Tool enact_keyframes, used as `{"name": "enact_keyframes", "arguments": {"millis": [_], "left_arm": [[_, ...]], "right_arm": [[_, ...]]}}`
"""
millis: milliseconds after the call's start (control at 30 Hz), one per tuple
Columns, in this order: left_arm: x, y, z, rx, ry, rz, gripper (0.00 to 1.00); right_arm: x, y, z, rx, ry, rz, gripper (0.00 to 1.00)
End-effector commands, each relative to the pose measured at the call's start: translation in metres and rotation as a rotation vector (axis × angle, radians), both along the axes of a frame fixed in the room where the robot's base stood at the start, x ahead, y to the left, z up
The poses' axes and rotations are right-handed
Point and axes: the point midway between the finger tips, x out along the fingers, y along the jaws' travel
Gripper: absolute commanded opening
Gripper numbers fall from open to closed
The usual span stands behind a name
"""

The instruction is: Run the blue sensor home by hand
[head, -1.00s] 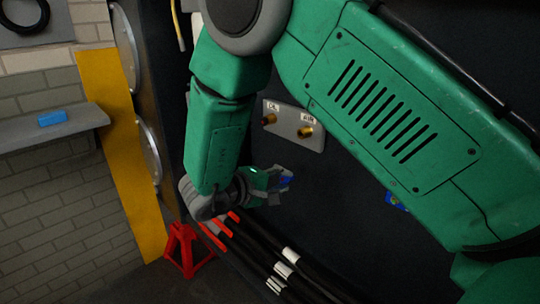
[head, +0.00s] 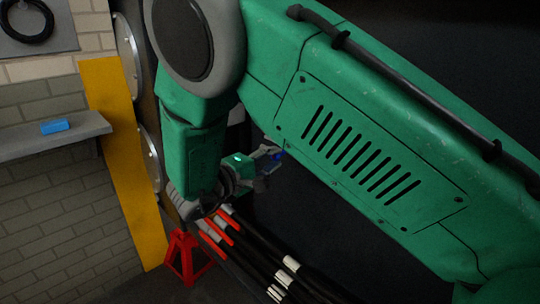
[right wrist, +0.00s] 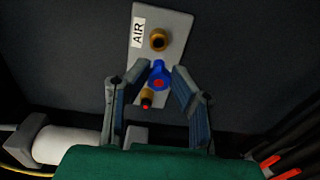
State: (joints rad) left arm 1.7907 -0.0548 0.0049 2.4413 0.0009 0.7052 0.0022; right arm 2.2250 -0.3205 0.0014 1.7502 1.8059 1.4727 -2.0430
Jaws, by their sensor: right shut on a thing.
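The blue sensor (right wrist: 158,73) is a small blue piece with a red spot, held between the fingertips of my right gripper (right wrist: 157,82). In the head view my right gripper (head: 267,162) is small and partly behind my own arm, with a bit of blue at its tips. In the right wrist view a grey plate (right wrist: 178,28) marked AIR lies behind the sensor. It has a brass fitting (right wrist: 158,40) above the sensor and a second one (right wrist: 147,98) with a red end below. I cannot tell whether the sensor touches the plate. My left gripper is not in view.
Black hoses (head: 262,252) with red and white bands run below the gripper. A red stand (head: 185,254) is on the floor. A blue block (head: 54,126) lies on a grey shelf (head: 45,141) at the left. A yellow strip (head: 125,165) stands beside the dark chassis.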

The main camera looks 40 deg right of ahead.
Motion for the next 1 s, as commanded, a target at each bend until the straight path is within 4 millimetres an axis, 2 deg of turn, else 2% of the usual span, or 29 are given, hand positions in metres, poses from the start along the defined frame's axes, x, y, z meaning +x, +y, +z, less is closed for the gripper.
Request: {"name": "enact_keyframes", "arguments": {"millis": [200,500,1000], "left_arm": [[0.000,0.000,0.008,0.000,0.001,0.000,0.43],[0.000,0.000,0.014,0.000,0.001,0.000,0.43],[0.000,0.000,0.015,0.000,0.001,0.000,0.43]], "right_arm": [[0.001,-0.024,0.000,0.000,0.002,-0.003,0.00],[0.004,-0.048,-0.001,0.001,0.001,-0.002,0.00],[0.004,-0.054,-0.001,0.000,0.001,0.000,0.00]]}}
